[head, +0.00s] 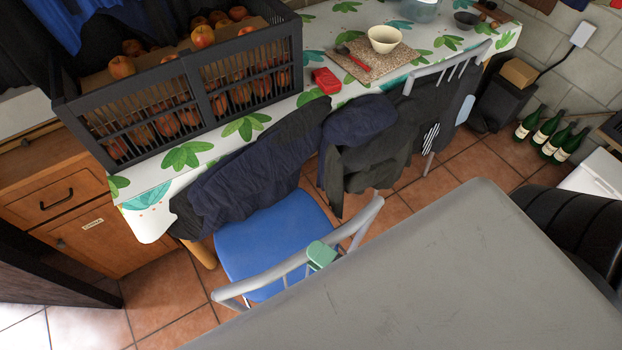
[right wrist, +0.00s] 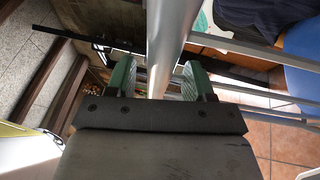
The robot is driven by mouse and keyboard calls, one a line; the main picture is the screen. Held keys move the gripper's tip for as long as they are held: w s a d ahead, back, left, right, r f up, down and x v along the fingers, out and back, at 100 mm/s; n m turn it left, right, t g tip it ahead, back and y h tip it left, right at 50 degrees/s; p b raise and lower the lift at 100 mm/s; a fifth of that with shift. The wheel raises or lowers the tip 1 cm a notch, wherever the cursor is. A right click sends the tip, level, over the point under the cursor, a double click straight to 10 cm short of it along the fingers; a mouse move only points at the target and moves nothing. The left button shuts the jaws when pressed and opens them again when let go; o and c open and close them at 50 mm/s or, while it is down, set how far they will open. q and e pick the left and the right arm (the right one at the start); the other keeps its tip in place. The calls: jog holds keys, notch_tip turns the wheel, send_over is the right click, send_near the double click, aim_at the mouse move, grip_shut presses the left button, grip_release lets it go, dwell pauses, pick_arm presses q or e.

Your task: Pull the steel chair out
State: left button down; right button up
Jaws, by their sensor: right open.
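The steel chair has a blue seat (head: 265,245) and a grey tubular back (head: 362,219). It stands at the near long side of the table in the head view, its back towards me. My right gripper (head: 320,255) shows as a green finger at the top bar of the chair back. In the right wrist view its two green fingers (right wrist: 160,84) stand apart, one on each side of a steel bar (right wrist: 168,45) of the chair. The blue seat (right wrist: 302,45) shows at the right there. My left gripper is not in view.
The table (head: 155,220) has a leaf-patterned cloth and bears a black crate (head: 75,112) of apples. Dark jackets (head: 265,165) hang along its edge beside the chair. A second steel chair (head: 452,62) stands farther right. Several bottles (head: 540,133) stand on the tiled floor by the wall.

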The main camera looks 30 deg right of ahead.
jog(key=b+v, duration=0.1)
jog(key=v, duration=0.8)
jog(key=shift+b, duration=0.35)
jog(key=shift+s, duration=0.15)
